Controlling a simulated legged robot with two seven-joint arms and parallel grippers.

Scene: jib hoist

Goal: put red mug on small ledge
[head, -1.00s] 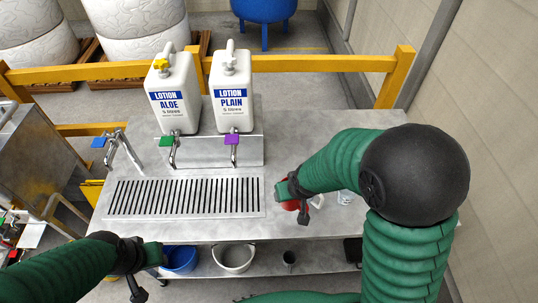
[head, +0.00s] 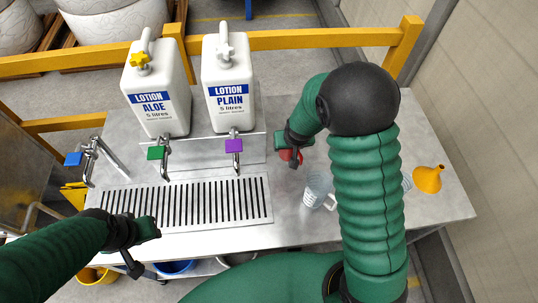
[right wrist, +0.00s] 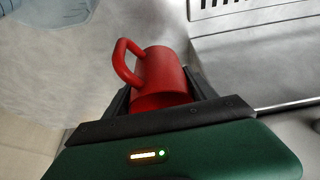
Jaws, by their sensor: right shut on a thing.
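The red mug (head: 287,155) is in my right gripper (head: 291,158), just right of the purple-handled tap in the head view. In the right wrist view the mug (right wrist: 160,78) sits between the two dark fingers, its handle toward the upper left. The gripper is shut on it. A low steel ledge (head: 258,150) runs behind the slotted drain, under the lotion containers. The mug is to the right of this ledge, apart from it. My left gripper (head: 145,250) hangs near the bench's front left; its finger gap is unclear.
Two white lotion containers (head: 155,98) (head: 228,85) stand at the back. Taps with blue (head: 73,159), green (head: 157,153) and purple (head: 234,145) handles project forward. A clear jug (head: 318,188) and an orange funnel (head: 428,179) stand on the bench (head: 440,205) around my right arm.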

